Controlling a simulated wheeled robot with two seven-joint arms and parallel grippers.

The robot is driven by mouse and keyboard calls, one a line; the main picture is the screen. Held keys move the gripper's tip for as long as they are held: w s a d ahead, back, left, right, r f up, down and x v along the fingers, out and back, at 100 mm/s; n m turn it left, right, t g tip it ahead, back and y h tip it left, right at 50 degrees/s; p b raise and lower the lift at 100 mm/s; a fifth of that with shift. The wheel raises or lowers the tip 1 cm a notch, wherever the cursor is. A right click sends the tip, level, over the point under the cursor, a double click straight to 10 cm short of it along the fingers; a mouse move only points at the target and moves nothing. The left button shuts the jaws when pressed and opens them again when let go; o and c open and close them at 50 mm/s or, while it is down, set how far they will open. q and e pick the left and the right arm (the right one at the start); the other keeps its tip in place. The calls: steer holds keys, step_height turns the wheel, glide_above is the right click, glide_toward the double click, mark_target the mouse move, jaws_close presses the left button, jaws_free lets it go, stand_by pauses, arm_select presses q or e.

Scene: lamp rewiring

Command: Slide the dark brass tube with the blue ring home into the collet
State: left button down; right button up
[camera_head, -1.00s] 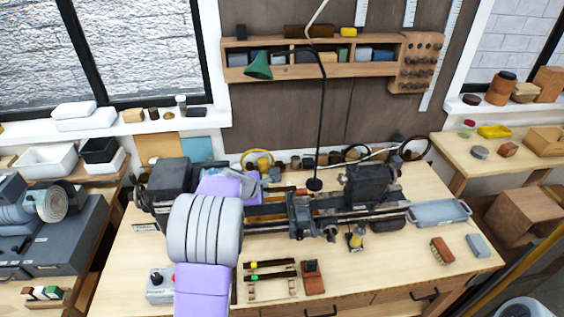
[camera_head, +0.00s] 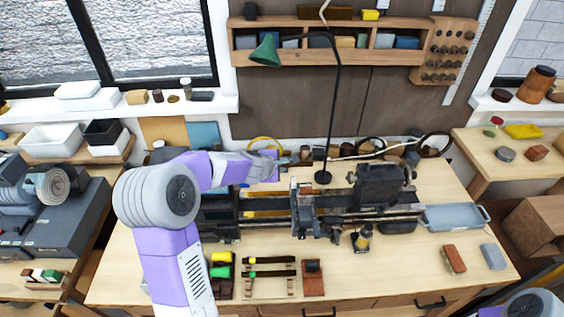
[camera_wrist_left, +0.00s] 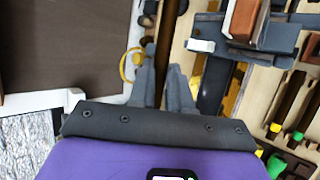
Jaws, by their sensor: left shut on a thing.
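My left gripper (camera_head: 283,162) is above the rear side of the lathe (camera_head: 385,187), left of the lamp post. In the left wrist view, its two grey fingers (camera_wrist_left: 162,85) are close together around a dark brown rod, which looks like the dark brass tube (camera_wrist_left: 166,38). The tube runs away from the fingers toward the top of the picture. I cannot make out its blue ring. The lathe's dark headstock (camera_head: 217,213) is partly behind my left arm, and the collet cannot be made out. My right gripper is out of view.
Two dark tubes with yellow and green marks (camera_head: 270,260) lie on a wooden rack at the front. A green lamp (camera_head: 265,50) on a thin black post stands behind the lathe. A grey tray (camera_head: 455,217) is at the right.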

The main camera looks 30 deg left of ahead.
arm_select(q)
step_height(320, 180, down, 7)
steer(key=b, duration=0.7)
steer(key=shift+s+a+f, duration=0.15)
steer(key=shift+s+a, duration=0.2)
steer(key=shift+a, duration=0.05)
stand_by(0.3)
steer(key=shift+s+a+b, duration=0.25)
steer(key=shift+s+a, duration=0.2)
steer(key=shift+a, duration=0.25)
steer(key=shift+s+a+b, duration=0.2)
steer(key=shift+s+a, duration=0.2)
steer(key=shift+a, duration=0.25)
stand_by(1.3)
steer(key=c, duration=1)
jaws_free()
steer(key=p+v, duration=0.1)
steer(key=v, duration=0.6)
steer(key=shift+s+r+p, duration=0.25)
steer(key=shift+p, duration=0.15)
